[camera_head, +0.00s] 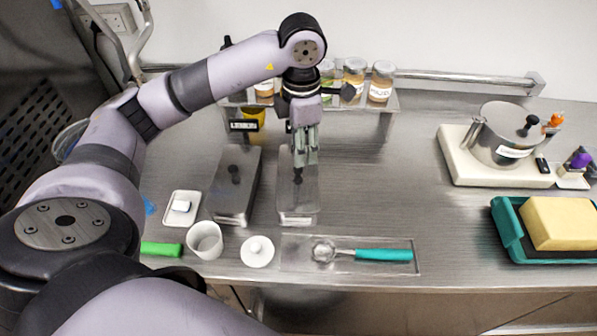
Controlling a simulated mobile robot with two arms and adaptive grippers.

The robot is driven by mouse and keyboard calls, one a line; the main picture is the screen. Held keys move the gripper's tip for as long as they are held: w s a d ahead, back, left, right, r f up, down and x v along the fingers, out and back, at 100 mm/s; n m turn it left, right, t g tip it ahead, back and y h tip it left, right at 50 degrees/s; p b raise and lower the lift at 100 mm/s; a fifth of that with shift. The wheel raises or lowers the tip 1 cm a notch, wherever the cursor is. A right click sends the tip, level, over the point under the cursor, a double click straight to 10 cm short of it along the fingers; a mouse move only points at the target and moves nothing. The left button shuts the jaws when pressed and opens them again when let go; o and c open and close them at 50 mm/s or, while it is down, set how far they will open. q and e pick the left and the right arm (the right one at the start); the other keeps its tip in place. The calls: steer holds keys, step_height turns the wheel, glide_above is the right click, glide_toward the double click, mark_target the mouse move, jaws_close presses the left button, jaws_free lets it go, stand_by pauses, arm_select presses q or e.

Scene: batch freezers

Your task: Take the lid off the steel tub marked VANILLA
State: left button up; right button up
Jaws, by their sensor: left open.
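Two long narrow lidded tubs stand side by side at mid-left of the counter. The left tub (224,206) is steel, with a black knob (234,172) on its flat lid. The right tub (296,210) looks paler, and a dark knob (297,176) shows on its top. I cannot read VANILLA on either one. My left gripper (305,160) points down over the right tub, open, its fingertips just above or beside that knob; I cannot tell if they touch. It hides part of the tub's back. My right gripper is out of view.
Jars (354,74) stand on a rack behind. In front are a white cup (205,240), a round white lid (257,252) and a teal-handled scoop (370,255). A round steel pot (500,135) and a yellow sponge (560,222) stand right. The counter's middle is clear.

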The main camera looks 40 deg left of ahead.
mark_target(298, 172)
arm_select(q)
steer(key=shift+s+f, duration=0.2)
steer(key=shift+f, duration=0.4)
steer(key=shift+a+f+p, duration=0.1)
steer(key=shift+f+p, duration=0.15)
steer(key=shift+p, duration=0.15)
step_height(298, 172, down, 4)
steer(key=shift+w+a+r+p, duration=0.1)
steer(key=shift+p, duration=0.8)
steer(key=shift+f, duration=0.45)
steer(key=shift+c, duration=0.4)
jaws_close()
